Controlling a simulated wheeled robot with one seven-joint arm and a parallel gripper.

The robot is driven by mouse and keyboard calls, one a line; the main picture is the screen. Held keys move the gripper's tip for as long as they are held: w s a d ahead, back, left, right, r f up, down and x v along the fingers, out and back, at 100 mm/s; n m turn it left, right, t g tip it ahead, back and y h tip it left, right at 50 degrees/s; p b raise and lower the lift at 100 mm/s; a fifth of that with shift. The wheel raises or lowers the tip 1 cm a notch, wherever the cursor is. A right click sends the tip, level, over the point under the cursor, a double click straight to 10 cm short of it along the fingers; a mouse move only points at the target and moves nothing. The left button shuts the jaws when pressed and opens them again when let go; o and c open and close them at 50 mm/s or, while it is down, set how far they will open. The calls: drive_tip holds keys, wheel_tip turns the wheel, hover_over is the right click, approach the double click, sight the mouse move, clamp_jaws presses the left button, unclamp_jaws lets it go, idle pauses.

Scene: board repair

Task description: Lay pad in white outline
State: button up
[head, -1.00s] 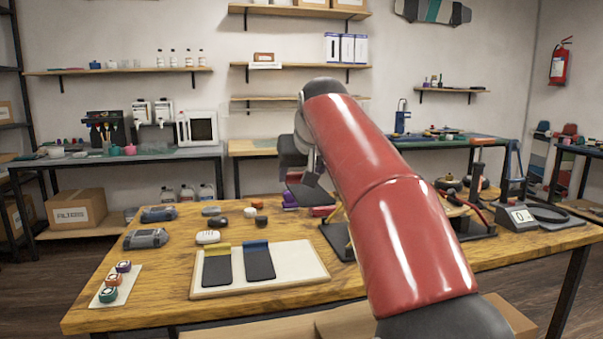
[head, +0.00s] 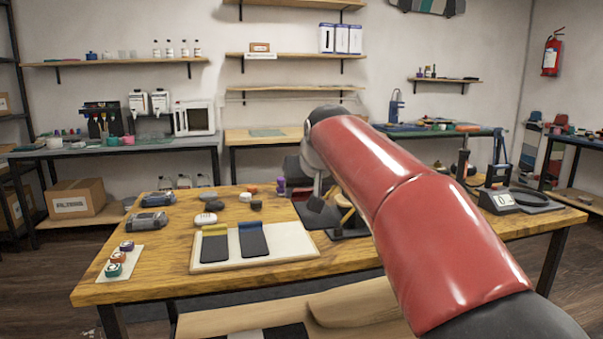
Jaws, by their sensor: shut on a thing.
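My gripper (head: 318,203) is at the far end of my red arm, above the back middle of the table. It is small and partly hidden by my arm. Two dark pads lie on a pale board: one with a yellow end (head: 215,246) and one with a blue end (head: 252,240). The right part of the pale board (head: 289,240) is bare. I cannot make out a white outline.
A wooden deck-like piece (head: 285,317) with dark and white patches is low in front of the table (head: 160,285). Small coloured parts (head: 115,270) sit at the table's left. A scale (head: 498,200) and tools stand at the right.

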drive_tip(key=s+d+f+m, duration=0.1)
drive_tip(key=s+d+f, duration=0.2)
drive_tip(key=f, duration=1.2)
drive_tip(key=s+d+f+m+h, duration=0.1)
drive_tip(key=s+d+f, duration=0.3)
drive_tip(key=d+f, duration=0.4)
drive_tip(key=s+d+f+h, duration=0.1)
drive_tip(key=s+d+f, duration=0.3)
drive_tip(key=f, duration=1.7)
drive_tip(key=shift+s+d+f+m, duration=0.2)
drive_tip(key=shift+d+f+m, duration=0.15)
drive_tip(key=shift+d, duration=0.4)
